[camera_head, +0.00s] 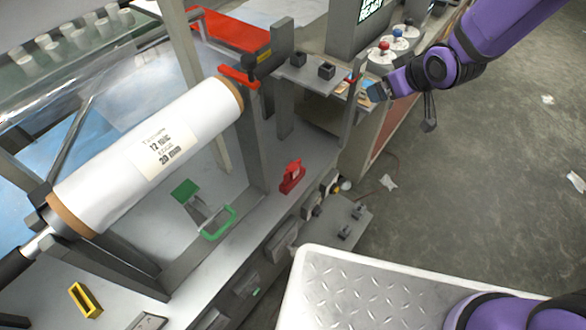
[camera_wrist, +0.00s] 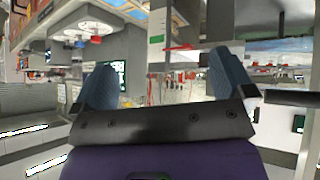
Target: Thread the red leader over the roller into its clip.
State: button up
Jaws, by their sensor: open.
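A large white film roll (camera_head: 150,150) with a printed label lies slanted across its grey stand. A red piece (camera_head: 238,76) sits by its upper right end, and a wide red strip (camera_head: 235,32) lies behind it; I cannot tell which is the leader. A small red clip-like part (camera_head: 292,177) stands on the grey bench. My gripper (camera_head: 372,92) is at the right, beside the grey bracket and well apart from the roll and red clip-like part. In the wrist view my gripper (camera_wrist: 165,78) has its two blue-grey fingers spread, with nothing seen between them.
A green-handled lever (camera_head: 218,222) and a yellow block (camera_head: 85,300) are on the bench. A grey bracket plate (camera_head: 312,75) with black knobs is left of my gripper. A button panel (camera_head: 390,45) stands behind it. Open floor (camera_head: 480,160) lies to the right.

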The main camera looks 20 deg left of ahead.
jog(key=s+a+f+n+g+y, duration=0.1)
jog(key=s+a+f+n+y, duration=0.15)
jog(key=a+f, duration=0.8)
jog(key=n+g+y, duration=0.2)
jog(key=y, duration=0.1)
send_near(288, 168)
jog(key=w+f, duration=0.1)
jog(key=f, duration=0.1)
jog(key=x, duration=1)
jog(key=shift+w+a, duration=0.15)
jog(key=shift+w, duration=0.15)
jog(key=c, duration=0.7)
